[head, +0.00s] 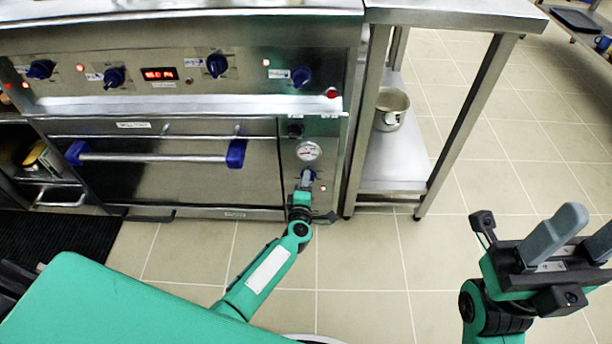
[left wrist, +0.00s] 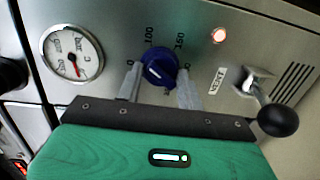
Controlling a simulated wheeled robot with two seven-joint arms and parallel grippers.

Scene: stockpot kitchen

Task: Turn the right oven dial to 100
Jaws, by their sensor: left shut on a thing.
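The blue oven dial (left wrist: 160,66) sits on the steel panel beside the gauge, with scale marks such as 0, 100 and 150 around it. A short white mark shows on its face; exactly which number it points at I cannot tell. My left gripper (left wrist: 160,88) is shut on this dial, one finger on each side. In the head view my left gripper (head: 307,183) reaches the panel below the round gauge (head: 308,151) and mostly hides the dial. My right gripper (head: 577,232) is open and empty, away from the oven over the floor.
A lever with a black ball knob (left wrist: 278,120) sticks out right of the dial, near a VENT label. A lit indicator (left wrist: 218,35) is above. The oven door handle (head: 155,157) is to the left. A steel table with a pot (head: 391,108) stands right; floor in front is clear.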

